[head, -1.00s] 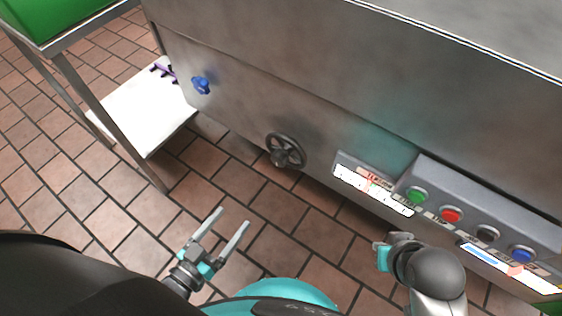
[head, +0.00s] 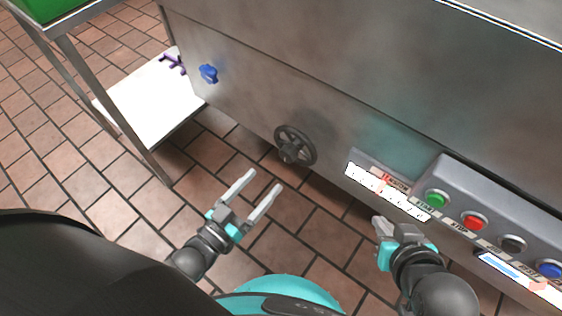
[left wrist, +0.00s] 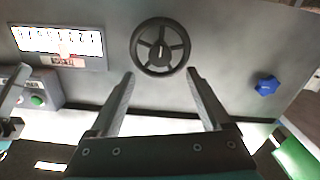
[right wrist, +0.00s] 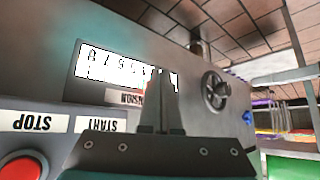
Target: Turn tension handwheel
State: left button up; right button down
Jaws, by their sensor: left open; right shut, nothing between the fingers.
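The tension handwheel (head: 295,146) is a dark spoked wheel on the front of the steel machine. It also shows in the left wrist view (left wrist: 160,46), ahead of the fingers, and in the right wrist view (right wrist: 215,90). My left gripper (head: 261,189) is open and empty, its fingers pointing toward the wheel and apart from it. My right gripper (head: 378,226) is shut and empty, near the tension scale (head: 388,190), a white numbered strip with a red pointer; the scale also shows in the right wrist view (right wrist: 122,70).
A control box right of the scale carries a green start button (head: 436,200), a red stop button (head: 474,221), a black one (head: 512,244) and a blue one (head: 549,269). A blue knob (head: 208,74) sits left of the wheel. A steel table with a white lower shelf (head: 150,105) stands at left.

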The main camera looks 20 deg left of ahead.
aim_at(285, 158)
pick_arm(q)
jog(key=b+x, duration=0.1)
jog(key=x, duration=0.4)
jog(key=shift+b, duration=0.35)
jog(key=shift+b+x, duration=0.35)
jog(key=shift+x, duration=0.6)
jog(key=shift+w+d, duration=0.2)
jog(key=shift+w, duration=0.3)
pick_arm(e)
jog(key=shift+w+a+r+t+y, duration=0.25)
jog(key=shift+w+a+t+y, duration=0.15)
jog(key=shift+a+t, duration=0.5)
jog(key=shift+w+a+r+t+y, duration=0.25)
jog(key=shift+a+t+y, duration=0.3)
jog(key=shift+a+t, duration=0.3)
jog(key=shift+w+a+r+t+y, duration=0.2)
jog(key=shift+w+a+t+y, duration=0.2)
jog(key=shift+a+t, duration=0.45)
jog(key=shift+a, duration=0.15)
pick_arm(q)
grip_shut()
